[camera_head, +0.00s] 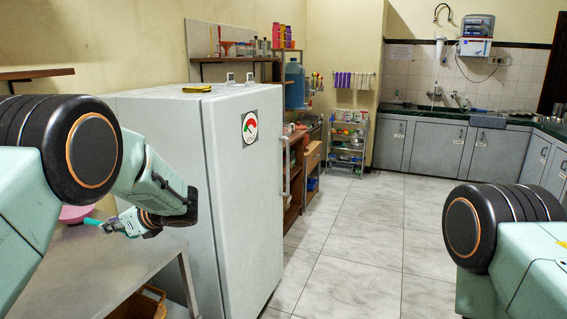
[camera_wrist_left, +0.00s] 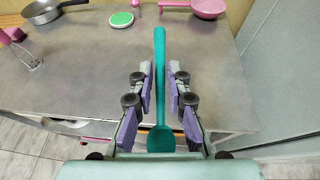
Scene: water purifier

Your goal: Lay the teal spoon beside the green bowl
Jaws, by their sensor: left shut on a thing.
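My left gripper (camera_wrist_left: 160,72) is shut on the teal spoon (camera_wrist_left: 160,45), whose handle points away and whose bowl end lies near the palm. In the head view, the left gripper (camera_head: 126,224) is over the grey table, with a bit of the teal spoon (camera_head: 92,222) sticking out to its left. A small round green thing with a pale rim (camera_wrist_left: 121,19) lies at the far side of the table, left of the spoon; I cannot tell if it is the green bowl. No other green bowl shows. My right gripper is out of view.
The grey table (camera_wrist_left: 80,60) is largely clear. A white fridge (camera_head: 240,180) stands close to the table's right side.

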